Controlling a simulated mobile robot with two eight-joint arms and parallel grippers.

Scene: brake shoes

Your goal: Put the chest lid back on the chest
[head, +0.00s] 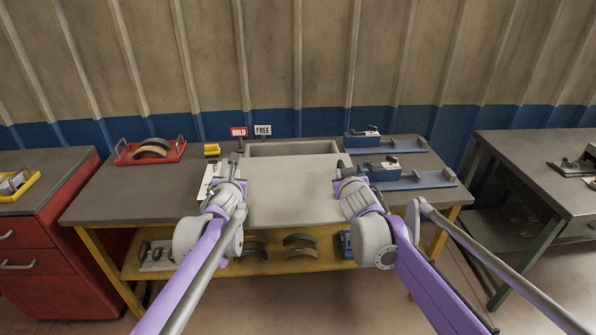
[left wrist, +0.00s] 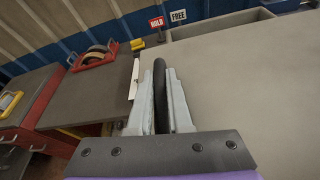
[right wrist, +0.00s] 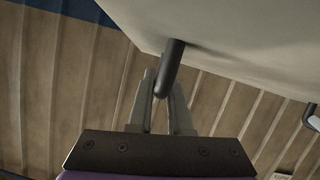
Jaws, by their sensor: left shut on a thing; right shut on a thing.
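The chest lid (head: 292,190) is a flat, pale grey panel held between my two grippers. The chest (head: 293,142) is grey and open; its far part shows behind the lid, and the lid hides the rest. My left gripper (head: 236,162) is shut on the dark bar handle (left wrist: 160,85) at the lid's left side. My right gripper (head: 342,172) is shut on the dark handle (right wrist: 171,68) at the lid's right side. The lid (right wrist: 240,25) fills the top of the right wrist view. How high it is above the chest I cannot tell.
A red tray with brake shoes (head: 150,151), a yellow block (head: 212,149) and HOLD (head: 238,132) and FREE (head: 263,130) signs stand on the workbench (head: 110,190). Blue fixtures (head: 378,170) stand right of the lid. Curved shoes (head: 300,240) lie on the lower shelf.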

